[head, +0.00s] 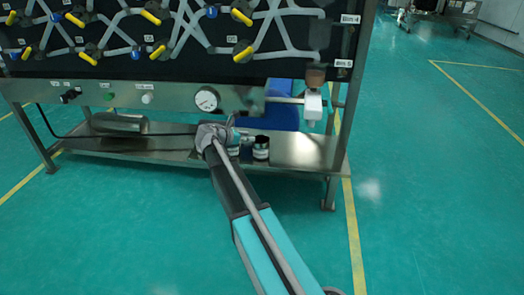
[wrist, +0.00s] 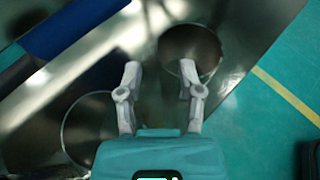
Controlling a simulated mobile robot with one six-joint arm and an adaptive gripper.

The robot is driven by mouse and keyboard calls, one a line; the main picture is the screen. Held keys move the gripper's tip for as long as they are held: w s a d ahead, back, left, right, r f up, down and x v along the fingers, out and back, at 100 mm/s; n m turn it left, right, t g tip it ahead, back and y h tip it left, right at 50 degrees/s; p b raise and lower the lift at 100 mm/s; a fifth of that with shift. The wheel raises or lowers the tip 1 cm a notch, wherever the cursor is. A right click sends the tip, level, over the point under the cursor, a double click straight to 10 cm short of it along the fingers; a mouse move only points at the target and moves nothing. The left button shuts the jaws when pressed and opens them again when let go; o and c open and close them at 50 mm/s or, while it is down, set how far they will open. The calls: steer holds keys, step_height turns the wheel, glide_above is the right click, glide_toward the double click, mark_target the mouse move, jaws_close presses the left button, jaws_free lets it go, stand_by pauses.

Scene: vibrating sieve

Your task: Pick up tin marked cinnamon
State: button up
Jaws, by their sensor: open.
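A small dark tin with a pale label band (head: 261,148) stands on the lower metal shelf in the head view. A second tin (head: 234,151) shows partly beside it, mostly hidden by my arm. No label can be read. In the wrist view my gripper (wrist: 160,68) is open with nothing between its fingers. A round brown tin top (wrist: 190,42) lies ahead and to the right, with the right fingertip overlapping its lower edge. Another round rim (wrist: 66,128) lies at the left, partly behind the left finger and the gripper body. I cannot tell which tin is cinnamon.
The lower shelf (head: 300,150) has bare room right of the tins. A blue motor-like body (head: 283,105) sits behind them. A panel with a gauge (head: 207,99) and hoses overhangs the shelf. A metal cylinder (head: 120,122) lies at left. The green floor (head: 430,200) is clear.

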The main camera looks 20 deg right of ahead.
mark_target(257, 136)
steer(key=shift+b+x, duration=0.6)
steer(key=shift+x, duration=1.45)
jaws_close()
